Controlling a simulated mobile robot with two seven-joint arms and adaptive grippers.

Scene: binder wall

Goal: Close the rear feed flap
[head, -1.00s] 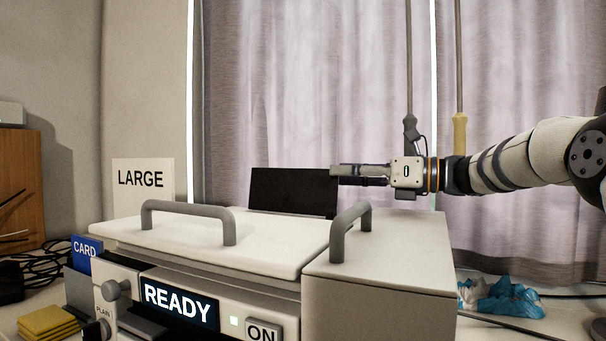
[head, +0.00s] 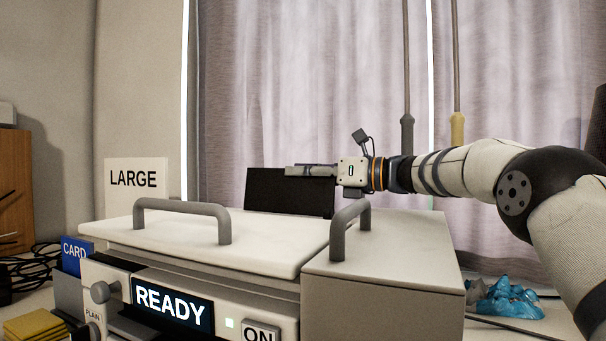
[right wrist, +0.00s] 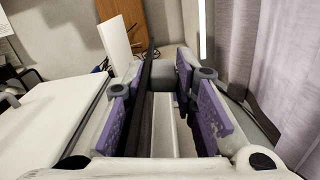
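The rear feed flap (head: 280,195) is a dark, flat panel standing up behind the white lids of the machine (head: 400,245). My right gripper (head: 292,171) reaches in from the right at the flap's top edge, its fingers pointing left along it. In the right wrist view my right gripper (right wrist: 165,90) is open, with a wide gap between its purple pads. The flap's thin dark edge (right wrist: 150,65) runs between the fingers, closer to the left finger. Whether a finger touches it I cannot tell. My left gripper is not in view.
Two grey handles (head: 222,222) (head: 338,235) stick up from the machine's top. A white LARGE sign (head: 137,190) stands at the left rear. Curtains (head: 300,80) hang behind. Blue crumpled material (head: 505,298) and a cable lie at the right. Yellow pads (head: 35,328) lie front left.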

